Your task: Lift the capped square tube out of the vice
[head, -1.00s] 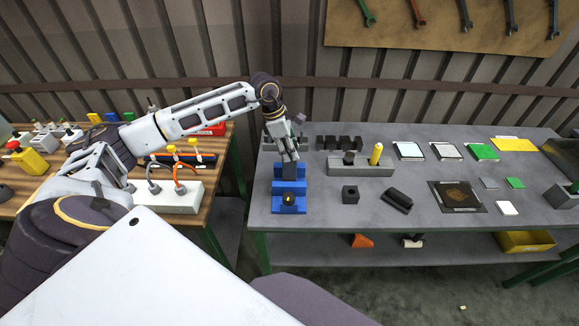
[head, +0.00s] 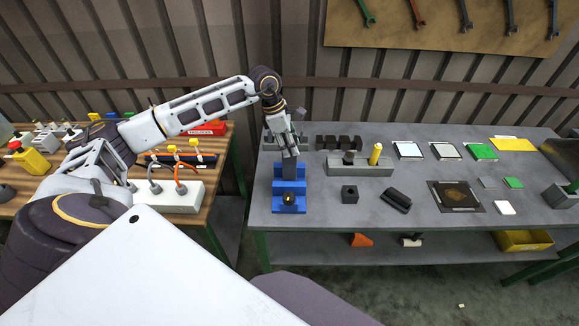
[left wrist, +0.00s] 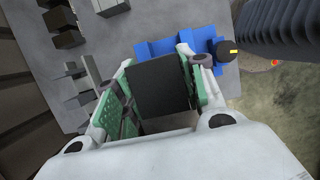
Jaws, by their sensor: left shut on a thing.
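The blue vice (head: 289,205) stands at the left end of the grey table. The capped square tube (head: 289,171) is dark and upright, above the middle of the vice. My left gripper (head: 290,152) comes from above and is shut on the tube's top. In the left wrist view the tube's dark square top (left wrist: 158,90) lies between the green-padded fingers, with the blue vice (left wrist: 158,48) beyond it. I cannot tell whether the tube's lower end is still between the vice jaws. My right gripper is not in view.
Right of the vice are a grey block (head: 360,168) with a yellow cylinder (head: 376,154), a small dark cube (head: 349,193) and a black part (head: 397,200). Dark blocks (head: 339,142) stand behind. A wooden table (head: 215,160) with plugs and cables is at left.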

